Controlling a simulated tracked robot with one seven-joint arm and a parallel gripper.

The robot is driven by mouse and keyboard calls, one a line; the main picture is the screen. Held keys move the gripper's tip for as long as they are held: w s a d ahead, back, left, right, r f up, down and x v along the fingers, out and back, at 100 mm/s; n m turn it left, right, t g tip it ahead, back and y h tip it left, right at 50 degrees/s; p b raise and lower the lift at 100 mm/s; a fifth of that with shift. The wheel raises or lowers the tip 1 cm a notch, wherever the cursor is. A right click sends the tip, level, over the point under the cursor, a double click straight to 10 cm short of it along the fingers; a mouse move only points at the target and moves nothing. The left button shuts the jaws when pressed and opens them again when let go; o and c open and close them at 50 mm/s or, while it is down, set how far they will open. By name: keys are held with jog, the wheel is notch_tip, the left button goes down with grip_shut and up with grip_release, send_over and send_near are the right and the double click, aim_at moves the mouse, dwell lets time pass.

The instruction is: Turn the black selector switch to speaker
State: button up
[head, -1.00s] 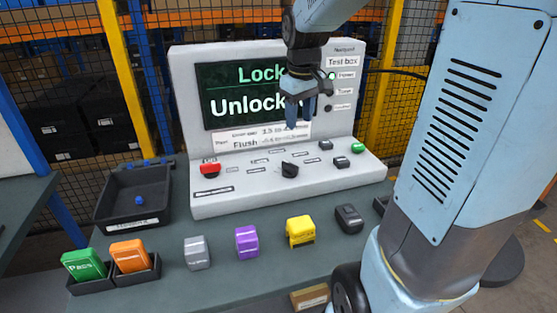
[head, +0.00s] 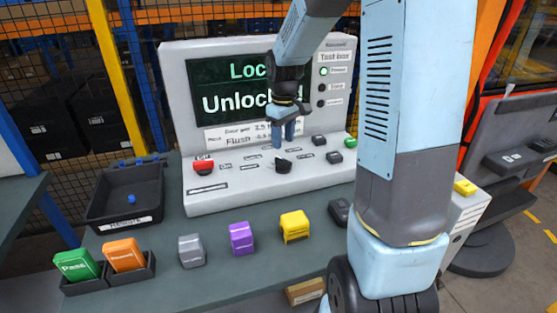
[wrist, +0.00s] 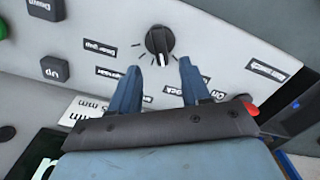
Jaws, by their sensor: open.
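The black selector switch (head: 283,164) is a round knob on the sloped front panel of the grey test box (head: 240,196). In the wrist view the knob (wrist: 159,42) has a pale pointer line and tick marks around it, with small labels nearby. One label reads "Door gap"; I cannot make out one reading "speaker". My gripper (head: 284,143) is open and empty, pointing down just above and behind the knob. In the wrist view its two blue fingers (wrist: 158,82) are apart, with the knob beyond their tips and not between them.
A red button (head: 203,167) is left on the panel; black buttons (head: 334,157) and a green one (head: 350,142) are right. The screen (head: 238,92) stands behind. Grey (head: 191,250), purple (head: 241,238) and yellow (head: 294,225) blocks stand in front. A black tray (head: 125,194) is left.

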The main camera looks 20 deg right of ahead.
aim_at(283, 159)
notch_tip(283, 159, down, 8)
jog(key=shift+r, duration=0.1)
dwell(0.4)
